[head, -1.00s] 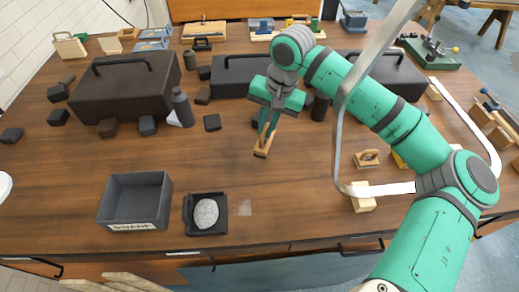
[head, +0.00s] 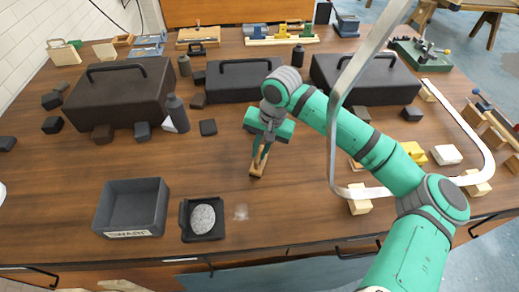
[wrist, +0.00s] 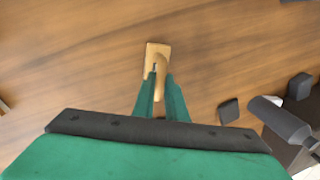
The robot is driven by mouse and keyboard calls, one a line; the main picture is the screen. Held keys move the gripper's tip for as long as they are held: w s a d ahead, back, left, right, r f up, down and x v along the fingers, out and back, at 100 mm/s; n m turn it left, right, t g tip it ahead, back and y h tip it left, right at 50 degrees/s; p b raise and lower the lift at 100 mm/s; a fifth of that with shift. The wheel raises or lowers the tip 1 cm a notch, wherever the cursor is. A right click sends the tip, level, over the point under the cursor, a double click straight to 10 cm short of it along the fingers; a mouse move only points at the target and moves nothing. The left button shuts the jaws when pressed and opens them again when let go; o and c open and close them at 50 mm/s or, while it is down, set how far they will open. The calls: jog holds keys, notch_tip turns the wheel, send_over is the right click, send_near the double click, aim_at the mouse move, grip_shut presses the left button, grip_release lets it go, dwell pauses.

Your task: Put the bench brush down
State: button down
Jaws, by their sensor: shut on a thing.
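The bench brush (head: 258,168) is a small tan wooden piece below my gripper (head: 260,154), over the open middle of the brown bench top (head: 300,200). My gripper is shut on it, with the green fingers pointing down. In the wrist view the brush (wrist: 157,50) shows between and beyond the fingertips (wrist: 160,82), with wood grain behind it. Its bristles are not clear. I cannot tell whether its underside touches the bench top.
A grey SWARF tray (head: 130,207) and a small black tray (head: 203,218) with a pale round pad (head: 203,219) stand front left. Dark toolboxes (head: 125,95) and small dark blocks (head: 208,128) lie behind. Wooden blocks (head: 360,200) lie right. Bench around the brush is clear.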

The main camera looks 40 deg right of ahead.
jog(key=c, duration=1.8)
grip_release()
jog(key=shift+s+d, duration=0.25)
jog(key=shift+s, duration=0.05)
jog(key=shift+w+a, duration=0.2)
jog(key=shift+a, duration=0.25)
jog(key=shift+s+d+r, duration=0.15)
jog(key=shift+d+r, duration=0.05)
jog(key=shift+r, duration=0.25)
notch_tip(320, 180, up, 11)
jog(key=s+d, duration=0.1)
jog(key=shift+s+d, duration=0.2)
jog(key=shift+s, duration=0.2)
